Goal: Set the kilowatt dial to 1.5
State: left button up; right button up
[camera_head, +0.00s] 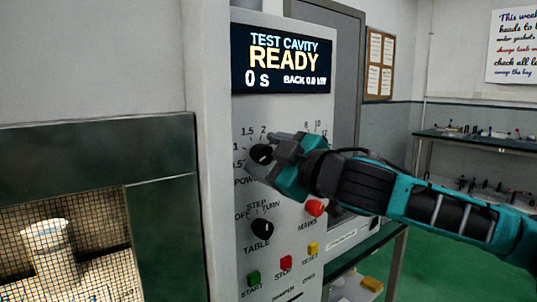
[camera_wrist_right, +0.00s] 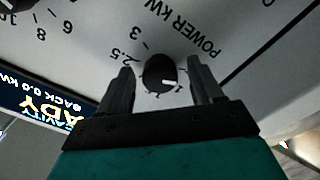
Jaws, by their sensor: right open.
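The kilowatt dial is a round black knob (camera_head: 261,153) on the pale control panel, below the display. In the right wrist view the knob (camera_wrist_right: 158,73) shows a white pointer aimed to the lower right of that rotated picture. The markings 3 and 2.5 and the words POWER KW are readable around it; the number at the pointer is partly hidden. My right gripper (camera_head: 275,158) reaches in from the right. In the wrist view its open fingers (camera_wrist_right: 163,82) stand one on each side of the knob, with gaps showing. My left gripper is not in view.
The display (camera_head: 282,60) reads TEST CAVITY READY, 0 s. Below are the black table knob (camera_head: 262,228), the red mains knob (camera_head: 315,207), and green (camera_head: 254,278), red (camera_head: 286,262) and yellow (camera_head: 313,248) buttons. A mesh-windowed door (camera_head: 160,230) is at the left.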

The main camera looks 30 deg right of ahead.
jog(key=c, duration=1.1)
jog(key=shift+m, duration=0.3)
